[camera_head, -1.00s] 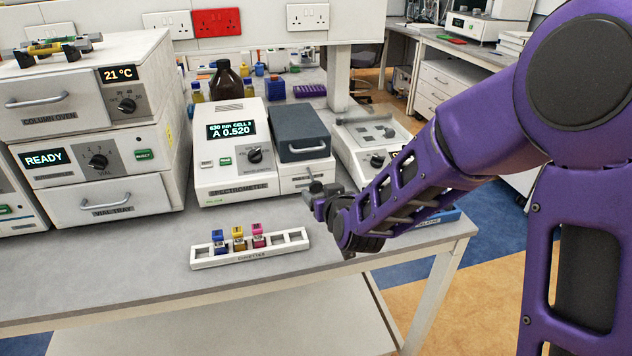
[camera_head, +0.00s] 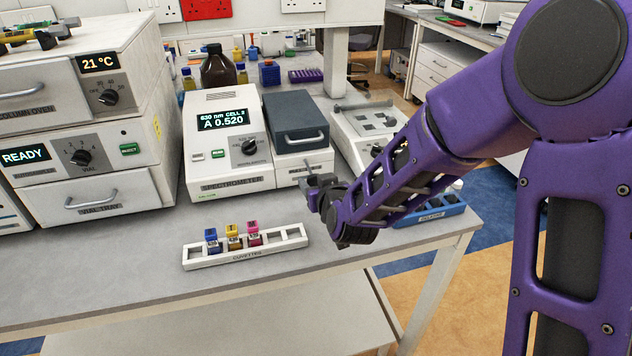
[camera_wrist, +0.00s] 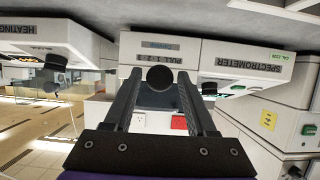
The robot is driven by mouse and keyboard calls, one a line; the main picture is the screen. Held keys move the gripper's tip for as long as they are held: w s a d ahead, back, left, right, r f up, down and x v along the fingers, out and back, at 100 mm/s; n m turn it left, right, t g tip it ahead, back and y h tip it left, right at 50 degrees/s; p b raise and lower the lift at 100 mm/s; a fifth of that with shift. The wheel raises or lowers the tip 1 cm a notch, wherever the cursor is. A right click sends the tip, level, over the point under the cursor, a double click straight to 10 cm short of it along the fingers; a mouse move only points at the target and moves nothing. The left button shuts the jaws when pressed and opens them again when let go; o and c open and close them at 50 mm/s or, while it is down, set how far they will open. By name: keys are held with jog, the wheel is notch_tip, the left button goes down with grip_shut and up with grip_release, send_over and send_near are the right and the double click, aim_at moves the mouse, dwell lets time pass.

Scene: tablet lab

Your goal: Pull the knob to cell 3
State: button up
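The white spectrometer (camera_head: 232,152) stands on the bench, its display (camera_head: 223,119) showing 630 nm, A 0.520 and a cell number that looks like 3, though the digit is small. The round black knob (camera_wrist: 160,77) is on the spectrometer's front, near a label that looks like "PULL 1-2-3", in the wrist view, which is upside down. My gripper (camera_wrist: 160,85) is open, with one finger on each side of the knob and a visible gap to both. In the head view my gripper (camera_head: 312,186) is in front of the unit's right part and hides the knob.
A white cuvette rack (camera_head: 250,256) with blue, yellow and pink cuvettes stands in front of the spectrometer. A blue rack (camera_head: 430,212) is at the right edge, beyond my arm. A heating unit (camera_wrist: 42,42) is beside the spectrometer. The bench front left is clear.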

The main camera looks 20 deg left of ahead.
grip_shut()
dwell(1.1)
